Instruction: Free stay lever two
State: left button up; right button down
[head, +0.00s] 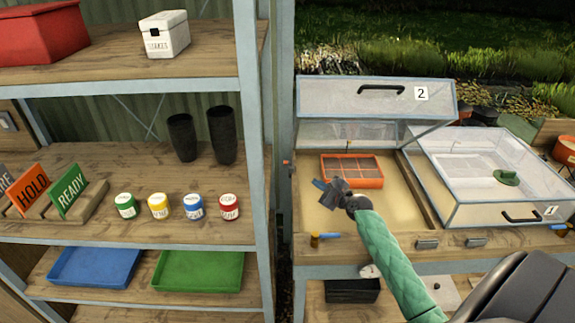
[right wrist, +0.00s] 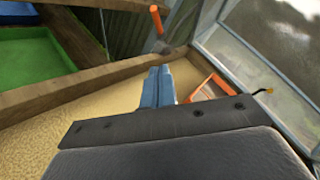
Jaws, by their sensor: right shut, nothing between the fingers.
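The lid marked 2 (head: 375,97) stands raised over the left cold frame, with a black handle on it. A small orange-red lever-like piece (head: 287,162) shows at that frame's left side. An orange handle (right wrist: 157,22) stands up beyond the wooden wall in the right wrist view; I cannot tell for certain which piece is stay lever two. My right gripper (head: 322,186) is over the sandy bed of frame two, left of the orange tray (head: 352,182). Its blue fingers (right wrist: 157,87) are together and empty, apart from the handle. My left gripper is out of view.
A shelf post (head: 265,165) stands left of frame two. A thin dark hook (right wrist: 262,92) projects near the gripper.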

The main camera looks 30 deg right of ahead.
aim_at(286, 163)
jog(key=shift+r, duration=0.2)
jog(key=w+p, duration=0.1)
jog(key=w, duration=0.2)
jog(key=w+f+p, duration=0.1)
jog(key=w, duration=0.2)
jog(key=w+p, duration=0.1)
jog(key=w, duration=0.2)
jog(key=shift+w+a+f, duration=0.15)
jog(key=shift+w+a, duration=0.15)
jog(key=shift+a, duration=0.1)
jog(key=shift+w+a+r+p, duration=0.35)
jog(key=shift+w+a+p, duration=0.1)
jog(key=shift+w+p, duration=0.1)
jog(key=shift+w+a+r+p, duration=0.3)
jog(key=shift+w+a+p, duration=0.15)
jog(key=shift+w+p, duration=0.05)
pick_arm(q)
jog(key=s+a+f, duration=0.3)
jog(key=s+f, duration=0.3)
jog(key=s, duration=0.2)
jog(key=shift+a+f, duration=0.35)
pick_arm(e)
jog(key=shift+w+a+r, duration=0.1)
jog(key=shift+w+a, duration=0.05)
jog(key=shift+w, duration=0.15)
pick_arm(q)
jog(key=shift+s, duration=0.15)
pick_arm(e)
jog(key=shift+w, duration=0.15)
